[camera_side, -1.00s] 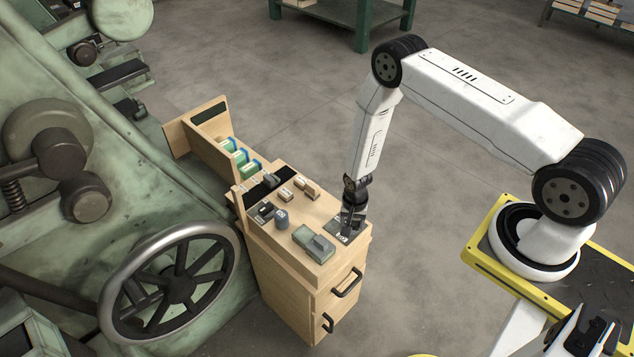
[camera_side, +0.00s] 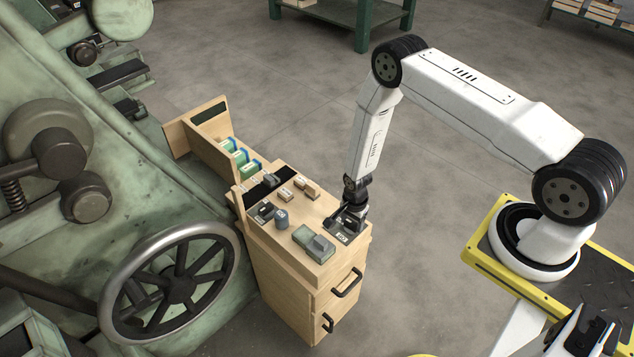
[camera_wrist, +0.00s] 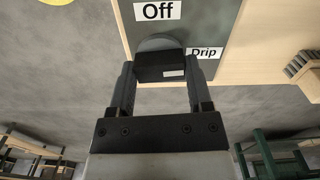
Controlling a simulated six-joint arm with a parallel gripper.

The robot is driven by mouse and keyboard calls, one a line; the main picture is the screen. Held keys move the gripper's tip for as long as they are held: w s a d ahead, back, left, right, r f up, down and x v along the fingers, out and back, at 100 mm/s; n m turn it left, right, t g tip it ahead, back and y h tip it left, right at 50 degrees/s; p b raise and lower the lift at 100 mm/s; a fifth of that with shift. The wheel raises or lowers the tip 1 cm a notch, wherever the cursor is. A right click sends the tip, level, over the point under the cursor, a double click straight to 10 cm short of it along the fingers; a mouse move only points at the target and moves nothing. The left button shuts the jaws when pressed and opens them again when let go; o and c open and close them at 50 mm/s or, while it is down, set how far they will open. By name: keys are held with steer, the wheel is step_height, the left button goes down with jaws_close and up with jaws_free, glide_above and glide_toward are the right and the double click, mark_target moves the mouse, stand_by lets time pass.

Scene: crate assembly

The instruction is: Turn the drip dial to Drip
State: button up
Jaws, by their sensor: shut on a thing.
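The drip dial (camera_wrist: 158,62) is a dark round knob with a black grip bar and a small white mark near the bar's right end. It sits on a grey plate (camera_wrist: 205,35) with a white "Off" label (camera_wrist: 157,11) and a white "Drip" label (camera_wrist: 204,53) to the right. My gripper (camera_wrist: 160,78) is shut on the dial, one finger on each side of its bar. In the side view my gripper (camera_side: 347,221) is down at the plate at the cabinet top's right corner and hides most of the dial. I cannot tell exactly where the mark points.
The wooden cabinet (camera_side: 285,285) also carries a grey-green block (camera_side: 314,243), a dark cylinder (camera_side: 282,219) and small wooden blocks (camera_side: 306,189). Green boxes (camera_side: 240,158) stand in the tray behind. A green machine with a handwheel (camera_side: 170,285) stands close on the left.

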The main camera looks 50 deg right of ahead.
mark_target(352, 222)
steer(key=o, duration=1.3)
steer(key=shift+r, duration=0.1)
steer(key=shift+r, duration=3.85)
